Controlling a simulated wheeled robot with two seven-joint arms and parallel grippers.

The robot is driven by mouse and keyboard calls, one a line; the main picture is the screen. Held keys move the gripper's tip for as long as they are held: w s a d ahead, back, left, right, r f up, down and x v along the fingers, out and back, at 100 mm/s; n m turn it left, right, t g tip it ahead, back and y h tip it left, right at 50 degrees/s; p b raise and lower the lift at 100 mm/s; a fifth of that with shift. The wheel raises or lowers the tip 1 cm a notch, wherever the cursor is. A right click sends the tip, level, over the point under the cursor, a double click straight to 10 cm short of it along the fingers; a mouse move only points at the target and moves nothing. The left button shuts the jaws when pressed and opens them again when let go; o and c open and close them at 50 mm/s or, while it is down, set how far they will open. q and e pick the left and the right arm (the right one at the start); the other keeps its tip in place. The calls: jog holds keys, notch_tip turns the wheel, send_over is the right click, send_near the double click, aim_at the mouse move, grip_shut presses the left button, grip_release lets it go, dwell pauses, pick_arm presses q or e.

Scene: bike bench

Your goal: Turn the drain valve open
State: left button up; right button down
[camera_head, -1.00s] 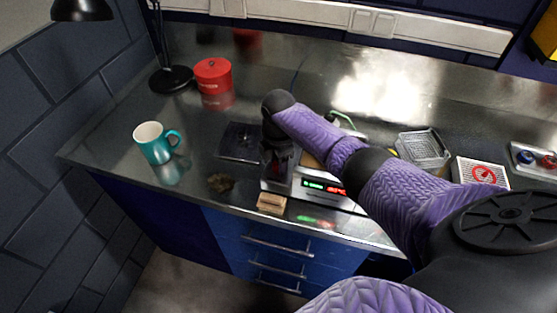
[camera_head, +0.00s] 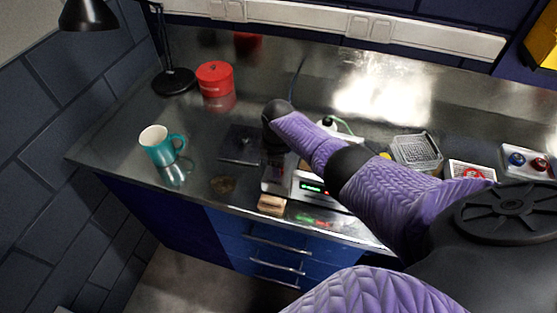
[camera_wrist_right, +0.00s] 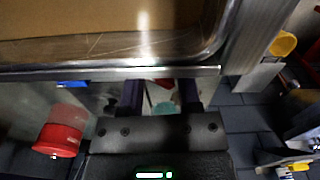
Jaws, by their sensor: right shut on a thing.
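The cleaner-like device (camera_head: 306,187) with a lit green display stands at the front of the steel bench, partly hidden by my right arm. In the right wrist view, its metal-rimmed tank (camera_wrist_right: 110,71) with brownish contents fills the top. My right gripper (camera_wrist_right: 162,100) is at the tank's side, its two dark fingers pointing up toward the rim. It is shut on a small reddish part (camera_wrist_right: 163,84), apparently the drain valve handle, mostly hidden. In the head view, the right gripper (camera_head: 273,158) is dark at the device's left side; its fingertips are unclear. My left gripper is not in view.
A teal mug (camera_head: 160,147), red tin (camera_head: 214,79) and black lamp (camera_head: 174,82) stand on the left. A dark flat plate (camera_head: 238,146) and wooden block (camera_head: 271,205) are near the device. A wire basket (camera_head: 417,152) and button box (camera_head: 527,161) are on the right.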

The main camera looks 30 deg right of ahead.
jog(key=shift+m, duration=0.9)
jog(key=m+p, duration=0.1)
jog(key=m, duration=0.1)
jog(key=shift+m, duration=0.4)
jog(key=shift+m+p, duration=0.4)
jog(key=shift+m, duration=2)
jog(key=shift+c, duration=1.4)
grip_release()
